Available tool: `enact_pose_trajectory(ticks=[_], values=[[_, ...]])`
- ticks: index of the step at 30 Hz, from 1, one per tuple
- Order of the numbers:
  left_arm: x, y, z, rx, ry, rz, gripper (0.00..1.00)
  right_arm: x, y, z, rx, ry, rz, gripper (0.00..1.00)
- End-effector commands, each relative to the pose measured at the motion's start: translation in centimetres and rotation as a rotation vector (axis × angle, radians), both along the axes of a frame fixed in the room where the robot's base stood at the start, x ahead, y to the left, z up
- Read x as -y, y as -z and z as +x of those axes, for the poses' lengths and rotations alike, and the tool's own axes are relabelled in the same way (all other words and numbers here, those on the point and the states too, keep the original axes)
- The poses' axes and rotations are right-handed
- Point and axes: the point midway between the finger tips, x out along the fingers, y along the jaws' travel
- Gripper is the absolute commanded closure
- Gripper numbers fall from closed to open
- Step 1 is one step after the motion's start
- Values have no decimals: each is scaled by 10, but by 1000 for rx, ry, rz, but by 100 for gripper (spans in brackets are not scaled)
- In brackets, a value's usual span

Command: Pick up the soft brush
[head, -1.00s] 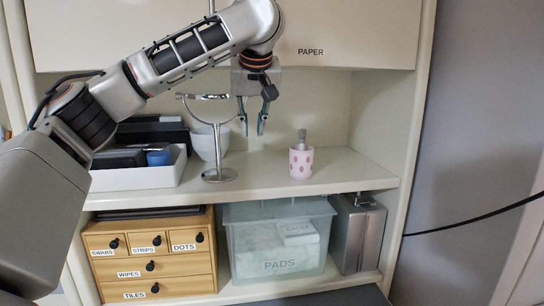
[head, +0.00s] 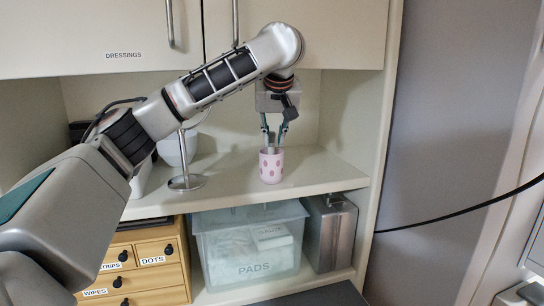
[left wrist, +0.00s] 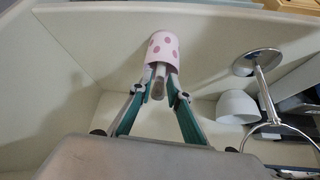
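The soft brush (head: 273,149) stands in a pink spotted cup (head: 271,168) on the shelf. Only its grey-brown upper end shows above the rim; the rest is hidden in the cup. My left gripper (head: 273,136) points down just above the cup, its fingers on either side of the brush. In the left wrist view, the brush (left wrist: 159,79) sits between the two fingertips, with gaps beside it, and the cup (left wrist: 162,50) lies just beyond. The left gripper is open. My right gripper is not in view.
Below are a clear PADS bin (head: 250,248), a metal case (head: 331,232) and wooden drawers (head: 150,270). The shelf right of the cup is clear.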

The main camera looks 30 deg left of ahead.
Motion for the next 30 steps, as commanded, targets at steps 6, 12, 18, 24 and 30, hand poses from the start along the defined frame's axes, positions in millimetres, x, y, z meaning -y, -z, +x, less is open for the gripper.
enact_pose_trajectory(ticks=[6, 12, 18, 24, 30], values=[[-10, 15, 11, -3, -2, -4, 83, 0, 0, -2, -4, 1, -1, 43], [-20, 33, 23, -1, -1, -2, 83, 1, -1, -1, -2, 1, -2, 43], [-23, 39, 26, 1, 0, -1, 83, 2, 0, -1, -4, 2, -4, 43], [-23, 39, 26, 1, 0, -1, 96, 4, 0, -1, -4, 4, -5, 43], [-23, 38, 26, 1, 0, -1, 100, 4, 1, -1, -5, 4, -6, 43]])
